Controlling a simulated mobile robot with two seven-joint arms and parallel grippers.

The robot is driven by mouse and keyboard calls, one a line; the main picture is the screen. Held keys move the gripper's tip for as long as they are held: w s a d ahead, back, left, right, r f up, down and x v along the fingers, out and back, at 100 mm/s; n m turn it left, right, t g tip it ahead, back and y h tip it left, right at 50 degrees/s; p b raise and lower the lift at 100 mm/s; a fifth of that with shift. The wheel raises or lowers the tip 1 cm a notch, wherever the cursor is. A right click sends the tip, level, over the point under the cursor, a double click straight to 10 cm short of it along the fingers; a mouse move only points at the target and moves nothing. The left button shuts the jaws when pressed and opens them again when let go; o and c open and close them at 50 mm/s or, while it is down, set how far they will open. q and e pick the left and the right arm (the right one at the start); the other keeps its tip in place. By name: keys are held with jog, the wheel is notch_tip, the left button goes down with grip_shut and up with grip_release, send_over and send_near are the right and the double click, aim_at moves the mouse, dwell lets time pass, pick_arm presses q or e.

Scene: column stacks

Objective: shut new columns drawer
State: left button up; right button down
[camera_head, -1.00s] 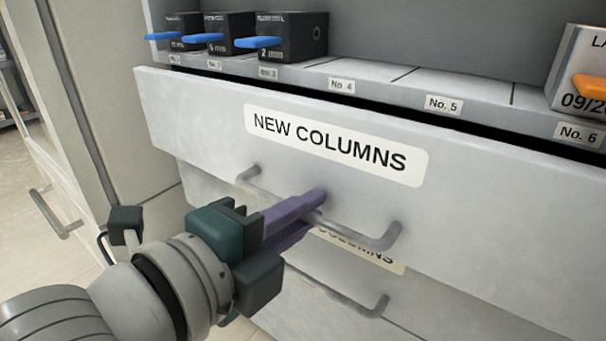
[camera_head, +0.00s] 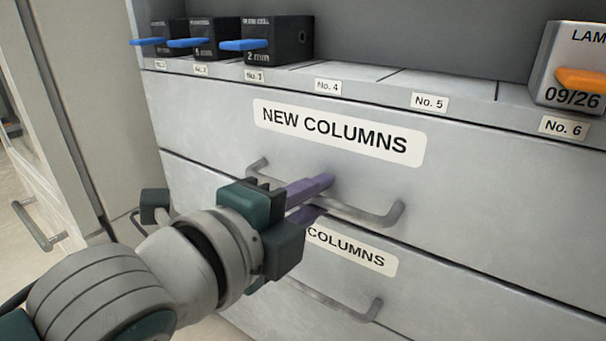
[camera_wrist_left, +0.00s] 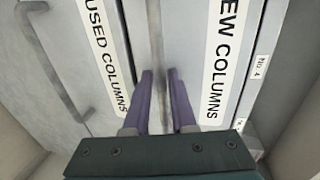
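The NEW COLUMNS drawer (camera_head: 220,120) is the upper labelled drawer. Its front sits flush with the cabinet in the head view, with only a thin seam and no open gap above it. Its grey bar handle (camera_head: 365,213) crosses between the purple fingers of my left gripper (camera_head: 319,195). In the left wrist view, the handle (camera_wrist_left: 155,40) runs between the two fingers (camera_wrist_left: 160,75), which stand slightly apart around it. The left gripper looks open, with the handle not clearly pinched. My right gripper is not in view.
The used columns drawer (camera_head: 450,290) lies below, shut, with its own handle (camera_head: 345,308). Above, a numbered shelf (camera_head: 460,85) holds dark boxes (camera_head: 277,40) with blue tabs at left and a lamp box (camera_head: 570,60) at right. A cabinet door stands at left.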

pick_arm(q)
jog(key=shift+r, duration=0.15)
jog(key=shift+s+a+r+p, duration=0.15)
jog(key=shift+s+a+p, duration=0.05)
jog(key=shift+p, duration=0.2)
jog(key=p+v, duration=0.4)
jog(key=v, duration=0.5)
jog(key=shift+s+p, duration=0.2)
jog(key=shift+p, duration=0.2)
jog(key=shift+a, duration=0.1)
